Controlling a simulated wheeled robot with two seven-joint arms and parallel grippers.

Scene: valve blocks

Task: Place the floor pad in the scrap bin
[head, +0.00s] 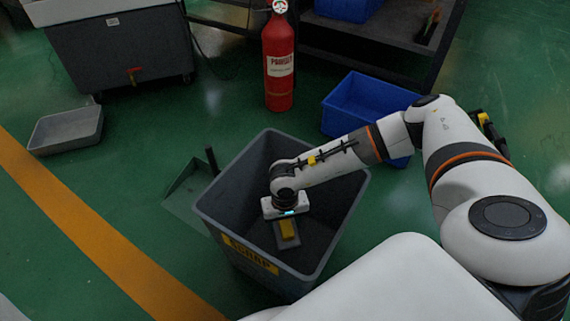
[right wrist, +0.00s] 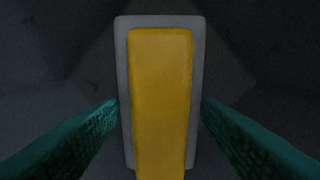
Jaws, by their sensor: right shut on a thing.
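The floor pad, a grey plate with a yellow block on top, shows in the head view (head: 287,231) below my right gripper. It also fills the middle of the right wrist view (right wrist: 160,95). My right gripper (head: 287,216) is inside the opening of the scrap bin, pointing down, shut on the pad. In the right wrist view its two green-lit fingers (right wrist: 160,112) press on the pad's sides. The scrap bin (head: 222,215) is a grey open-topped tub with a yellow label on its front. The pad's height above the bin floor is unclear. My left gripper is not in view.
A red fire extinguisher (head: 279,62) stands behind the bin. A blue crate (head: 345,105) lies behind my right arm. A grey tray (head: 66,130) and a large wheeled grey tub (head: 120,50) are at the left. A dustpan (head: 190,190) touches or nearly touches the bin's left side.

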